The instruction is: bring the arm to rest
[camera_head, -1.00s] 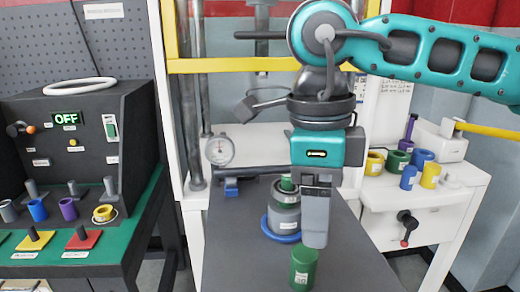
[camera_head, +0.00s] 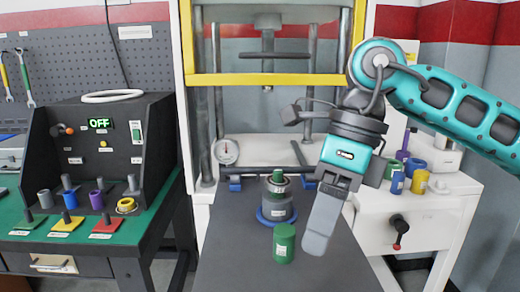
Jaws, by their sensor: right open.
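My right arm comes in from the right, and its teal gripper (camera_head: 322,222) points down over the right part of the dark grey bench (camera_head: 232,262). Its jaws are open, and I see nothing held in them. A green cylinder (camera_head: 284,243) stands upright on the bench just left of the fingers, apart from them. Behind it a grey cylindrical fixture (camera_head: 277,203) with a green top stands on a blue ring base (camera_head: 264,218). My left gripper is out of view.
A yellow-barred press frame (camera_head: 262,79) stands behind the bench, with a dial gauge (camera_head: 226,152) at its left. A control box (camera_head: 102,145) reading OFF stands on the left green table. Colored rings and cylinders (camera_head: 419,181) stand on the white right-hand cabinet (camera_head: 425,227).

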